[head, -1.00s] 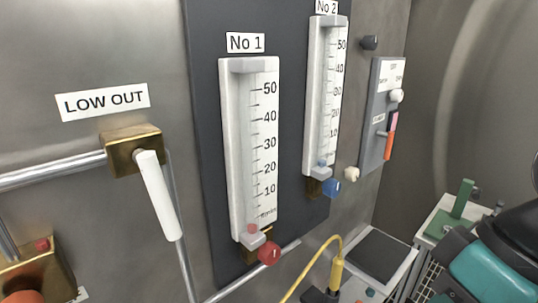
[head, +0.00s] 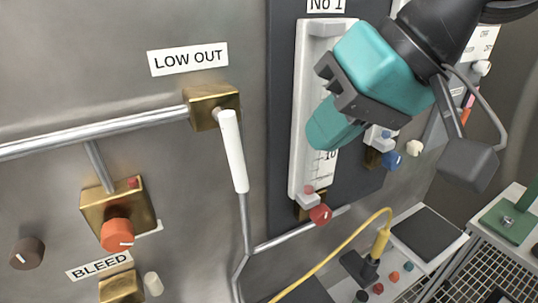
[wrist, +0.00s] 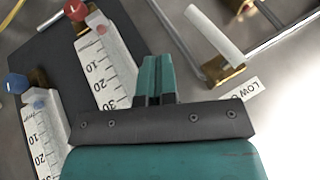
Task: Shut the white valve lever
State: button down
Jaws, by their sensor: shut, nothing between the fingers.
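The white valve lever (head: 232,150) hangs down, slightly slanted to the right, from a brass valve body (head: 203,97) under the LOW OUT label (head: 188,58). A pipe runs in from the left and another runs down behind the lever. My teal gripper (head: 328,128) is in front of the No 1 gauge, right of the lever and apart from it. In the wrist view the gripper fingers (wrist: 155,75) are together and empty. The lever (wrist: 215,34) and its brass valve (wrist: 223,70) show there to the right of the fingers, unobstructed.
The No 1 gauge (head: 303,150) with a red knob (head: 320,215) is beside my gripper. An orange knob (head: 117,235) sits lower left, above the BLEED label (head: 98,265). A yellow cable (head: 350,240) curves below. Bare wall lies between lever and gauge panel.

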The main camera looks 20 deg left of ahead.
aim_at(232, 150)
jog(key=s+a+f+p, duration=0.2)
jog(key=a+f, duration=0.2)
jog(key=a, duration=0.1)
jog(key=shift+a+p, duration=0.3)
jog(key=shift+a, duration=0.1)
jog(key=shift+s, duration=0.15)
